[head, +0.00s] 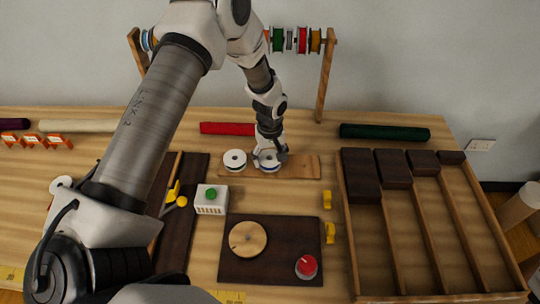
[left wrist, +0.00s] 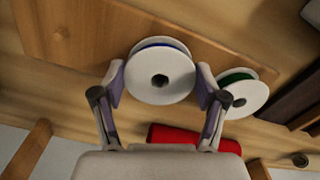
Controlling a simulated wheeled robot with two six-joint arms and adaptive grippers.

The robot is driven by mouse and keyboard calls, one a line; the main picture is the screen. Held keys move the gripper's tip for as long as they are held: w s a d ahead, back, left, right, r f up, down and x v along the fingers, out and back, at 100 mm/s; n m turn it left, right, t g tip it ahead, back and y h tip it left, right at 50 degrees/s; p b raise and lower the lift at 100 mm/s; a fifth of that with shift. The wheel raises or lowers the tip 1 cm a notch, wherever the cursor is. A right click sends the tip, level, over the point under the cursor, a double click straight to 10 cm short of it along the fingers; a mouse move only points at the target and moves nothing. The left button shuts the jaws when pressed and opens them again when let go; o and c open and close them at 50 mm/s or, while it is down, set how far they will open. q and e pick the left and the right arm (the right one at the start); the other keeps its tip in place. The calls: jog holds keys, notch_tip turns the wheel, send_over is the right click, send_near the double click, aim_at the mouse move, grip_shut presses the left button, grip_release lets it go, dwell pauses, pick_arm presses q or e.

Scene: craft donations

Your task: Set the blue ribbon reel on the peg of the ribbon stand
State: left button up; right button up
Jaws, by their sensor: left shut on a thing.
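The blue ribbon reel (left wrist: 160,72) has white flanges, a dark centre hole and a blue edge of ribbon. My left gripper (left wrist: 160,92) has one finger on each side of it and is shut on it. In the head view my left gripper (head: 268,158) is low over the wooden board, and the arm partly hides the reel (head: 267,166). I cannot tell whether the reel touches the board. My right gripper is out of view.
A green ribbon reel (left wrist: 243,93) stands close beside the blue one on the board (head: 300,168). A red knob (head: 306,266) and a white box (head: 210,205) flank the disc. A rack (head: 323,80) with several reels stands behind. A divided wooden tray (head: 400,245) fills the right.

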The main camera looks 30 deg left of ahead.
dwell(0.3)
pick_arm(q)
jog(key=o, duration=1.1)
jog(key=shift+r, duration=0.1)
notch_tip(320, 180, up, 12)
